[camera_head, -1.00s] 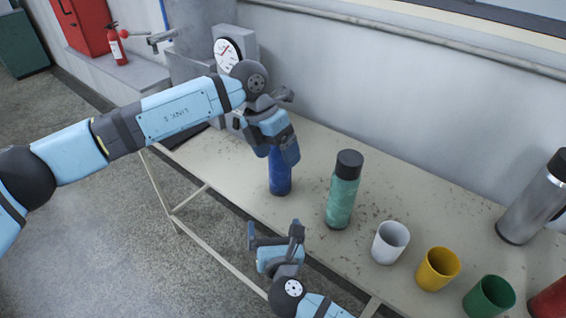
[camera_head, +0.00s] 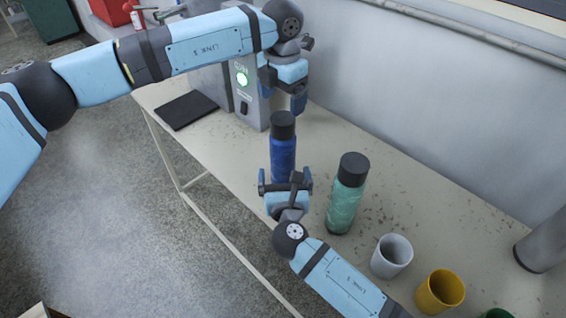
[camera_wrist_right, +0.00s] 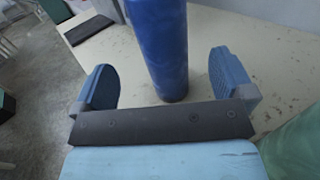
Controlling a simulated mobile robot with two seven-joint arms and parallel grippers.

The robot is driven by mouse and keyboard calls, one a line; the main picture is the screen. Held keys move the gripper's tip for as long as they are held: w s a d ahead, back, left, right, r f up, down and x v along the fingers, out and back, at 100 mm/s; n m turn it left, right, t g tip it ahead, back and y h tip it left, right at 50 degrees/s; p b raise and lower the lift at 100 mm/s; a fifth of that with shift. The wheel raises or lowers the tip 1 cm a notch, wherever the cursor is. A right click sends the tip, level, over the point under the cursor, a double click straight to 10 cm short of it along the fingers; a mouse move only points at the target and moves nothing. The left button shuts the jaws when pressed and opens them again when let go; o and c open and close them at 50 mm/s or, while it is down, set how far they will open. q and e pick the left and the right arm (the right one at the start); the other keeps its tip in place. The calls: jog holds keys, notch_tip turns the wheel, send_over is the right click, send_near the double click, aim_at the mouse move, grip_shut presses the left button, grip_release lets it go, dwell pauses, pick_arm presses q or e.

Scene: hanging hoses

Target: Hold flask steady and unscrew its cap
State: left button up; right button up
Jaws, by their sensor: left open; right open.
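A blue flask (camera_head: 283,160) with a black cap (camera_head: 283,125) stands upright on the table. A green flask (camera_head: 345,200) with a black cap stands to its right. My left gripper (camera_head: 283,98) is open above the blue flask's cap, its fingers pointing down. It appears apart from the cap. My right gripper (camera_head: 286,182) is open in front of the lower part of the blue flask. In the right wrist view the blue flask (camera_wrist_right: 160,45) stands between the spread fingers of my right gripper (camera_wrist_right: 165,80), with space on both sides. The cap is out of that view.
A white cup (camera_head: 391,256), a yellow cup (camera_head: 440,291) and part of a green cup stand at the right. A steel flask (camera_head: 543,245) is at the right edge. A grey box with a green light (camera_head: 246,90) and a dark mat (camera_head: 187,110) are behind left.

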aim_at(283, 152)
pick_arm(q)
jog(key=shift+w+d, duration=0.1)
pick_arm(e)
jog(key=w, duration=0.8)
jog(key=shift+w+a+f, duration=0.1)
jog(key=shift+w+a, duration=0.1)
jog(key=shift+w, duration=0.1)
